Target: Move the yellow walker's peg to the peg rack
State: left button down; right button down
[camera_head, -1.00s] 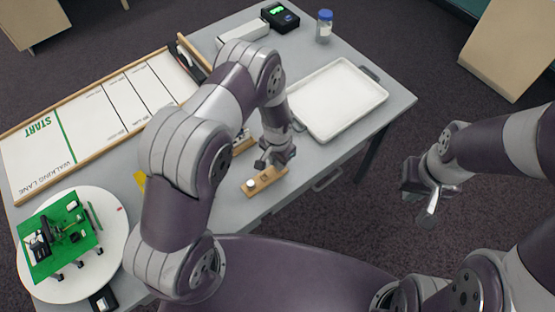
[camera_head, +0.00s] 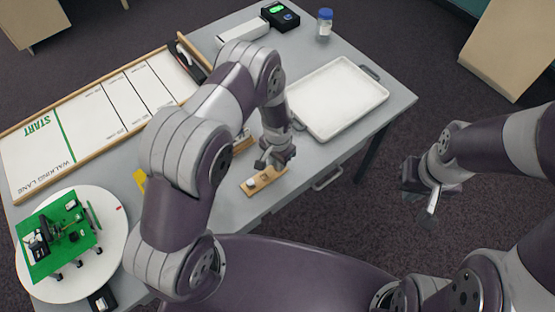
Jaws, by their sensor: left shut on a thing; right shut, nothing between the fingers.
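The wooden peg rack (camera_head: 268,179) is a small light block near the table's front edge, with a pale peg-like piece (camera_head: 251,183) at its left end. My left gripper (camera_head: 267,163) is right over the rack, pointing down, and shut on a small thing. The gripper hides most of that thing, so I cannot tell its color or whether it touches the rack. A yellow piece (camera_head: 140,179), perhaps part of the yellow walker, shows left of my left arm; the arm hides what is beside it. My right gripper (camera_head: 432,203) is shut and empty, off the table's right side.
A white tray (camera_head: 334,128) lies right of the rack. The walking lane (camera_head: 90,137) and a round white turntable (camera_head: 110,230) carrying a green board (camera_head: 45,259) are at left. A blue-capped bottle (camera_head: 324,25) and black device (camera_head: 281,16) stand at the back.

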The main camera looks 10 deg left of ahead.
pick_arm(q)
jog(key=c, duration=0.9)
grip_release()
jog(key=shift+r+p, duration=3.05)
jog(key=shift+r, duration=0.7)
